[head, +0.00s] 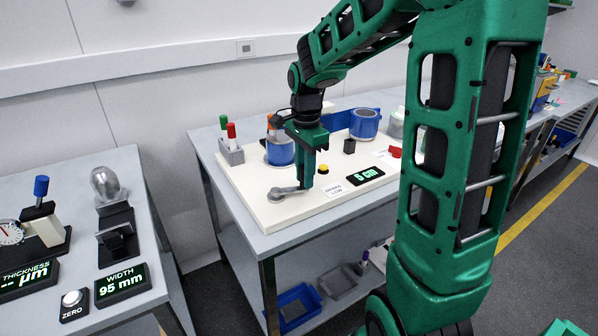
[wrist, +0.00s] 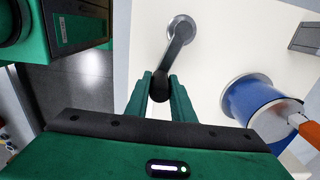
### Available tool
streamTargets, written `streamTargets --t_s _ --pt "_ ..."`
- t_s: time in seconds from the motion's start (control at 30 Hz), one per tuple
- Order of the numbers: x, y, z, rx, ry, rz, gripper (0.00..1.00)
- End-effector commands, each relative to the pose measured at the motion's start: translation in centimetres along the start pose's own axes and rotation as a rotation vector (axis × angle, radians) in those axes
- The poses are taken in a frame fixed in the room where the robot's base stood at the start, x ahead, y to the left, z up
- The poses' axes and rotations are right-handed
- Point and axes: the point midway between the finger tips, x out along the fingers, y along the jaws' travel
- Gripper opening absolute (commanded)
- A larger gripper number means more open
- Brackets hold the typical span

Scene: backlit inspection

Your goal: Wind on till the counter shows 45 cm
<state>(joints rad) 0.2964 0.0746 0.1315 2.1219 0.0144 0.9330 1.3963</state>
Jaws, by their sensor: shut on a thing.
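The counter (head: 365,176) on the cream board reads 5 cm in green digits. A grey crank (head: 284,193) lies at the board's front left; in the wrist view its dark arm (wrist: 179,46) runs from a round metal hub down to a knob (wrist: 160,88). My gripper (head: 306,182) points down, its fingers shut on the crank's knob, and it also shows in the wrist view (wrist: 161,98). A blue reel (head: 281,152) stands behind the crank, a second blue reel (head: 366,122) further right, with a blue band (head: 338,121) between them.
A yellow button (head: 323,169) and a white label (head: 335,189) sit near the counter. A black block (head: 349,146) and a red piece (head: 395,152) are on the board. A marker rack (head: 231,153) stands at its left edge. The left bench holds a width readout (head: 122,283) showing 95 mm.

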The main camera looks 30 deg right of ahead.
Motion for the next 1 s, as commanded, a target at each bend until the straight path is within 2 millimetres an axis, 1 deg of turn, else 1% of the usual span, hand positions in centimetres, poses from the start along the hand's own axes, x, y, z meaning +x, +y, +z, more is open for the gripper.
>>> streamTargets --t_s 0.1,0.47,0.8,1.0 --pt "-0.1 0.6 0.2 -0.003 -0.001 -0.003 0.06" --pt "-0.1 0.8 0.3 -0.003 0.0 -0.003 0.06" --pt "-0.1 2.8 1.9 -0.006 -0.001 -0.003 0.06" --pt "-0.1 3.4 2.2 -0.005 -0.001 -0.003 0.06"
